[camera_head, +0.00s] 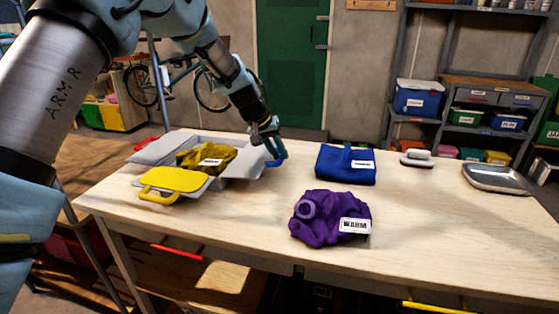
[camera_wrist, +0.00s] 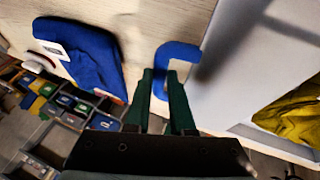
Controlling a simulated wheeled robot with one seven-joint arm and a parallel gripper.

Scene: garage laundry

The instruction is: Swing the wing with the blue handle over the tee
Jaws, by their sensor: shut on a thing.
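A grey folding board (camera_head: 238,182) lies on the table's left side with its wings spread. A crumpled yellow tee (camera_head: 207,158) with a white label lies on it; it also shows in the wrist view (camera_wrist: 295,115). The blue handle (camera_head: 277,158) is on the wing at the board's right. My gripper (camera_head: 268,135) is over that handle, and in the wrist view its two dark green fingers (camera_wrist: 167,85) are shut on the blue handle (camera_wrist: 178,58). A yellow handle (camera_head: 160,192) is on the near wing, and a bit of red handle (camera_head: 146,143) shows at the far left.
A folded blue garment (camera_head: 346,165) lies to the right of my gripper. A crumpled purple garment (camera_head: 325,218) labelled WARM lies near the front. A brush (camera_head: 417,158) and a metal tray (camera_head: 496,177) are farther right. The table (camera_head: 430,220) is clear at front right.

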